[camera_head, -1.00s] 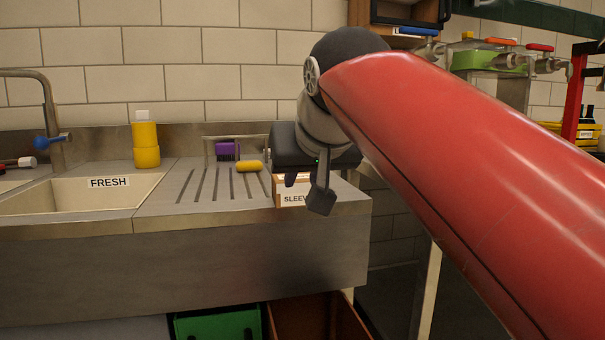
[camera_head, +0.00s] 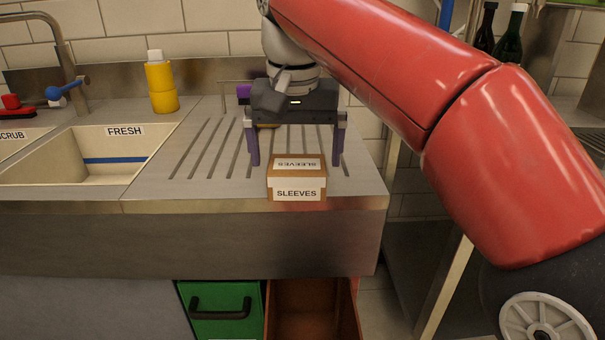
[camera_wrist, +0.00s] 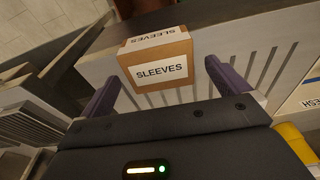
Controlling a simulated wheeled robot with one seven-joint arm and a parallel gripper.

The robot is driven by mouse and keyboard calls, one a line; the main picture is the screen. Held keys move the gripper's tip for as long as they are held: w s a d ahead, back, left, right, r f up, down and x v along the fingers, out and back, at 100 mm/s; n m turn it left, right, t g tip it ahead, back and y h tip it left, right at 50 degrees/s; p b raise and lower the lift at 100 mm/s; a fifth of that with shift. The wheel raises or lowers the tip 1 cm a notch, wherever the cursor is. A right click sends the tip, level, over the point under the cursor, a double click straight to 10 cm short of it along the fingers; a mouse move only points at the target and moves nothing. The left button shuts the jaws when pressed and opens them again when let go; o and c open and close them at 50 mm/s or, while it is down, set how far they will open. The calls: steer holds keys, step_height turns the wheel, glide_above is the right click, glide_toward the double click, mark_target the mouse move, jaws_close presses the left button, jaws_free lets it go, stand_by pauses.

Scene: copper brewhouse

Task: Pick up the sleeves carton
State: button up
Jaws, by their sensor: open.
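The sleeves carton (camera_head: 297,190) is a small brown box with white SLEEVES labels on its top and front. It sits upright at the front edge of the steel drainboard (camera_head: 150,188). In the wrist view the carton (camera_wrist: 157,59) is beyond the fingertips, roughly between the two purple fingers. My gripper (camera_head: 296,163) is open and empty, its fingers pointing down behind the carton in the head view, one to each side. It also shows in the wrist view (camera_wrist: 158,75). I cannot tell whether the fingers touch the drainboard.
A yellow bottle (camera_head: 161,83) stands on the left beside the sink marked FRESH (camera_head: 88,160). A purple item (camera_head: 243,91) is partly hidden behind my gripper. Below the counter are a green drawer (camera_head: 222,306) and an open brown bin (camera_head: 312,312).

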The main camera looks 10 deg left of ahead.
mark_target(297, 164)
steer(key=f, duration=0.2)
steer(key=f+b, duration=0.1)
steer(key=f, duration=0.1)
steer(key=shift+w+f, duration=0.1)
steer(key=shift+w, duration=0.3)
steer(key=c, duration=0.9)
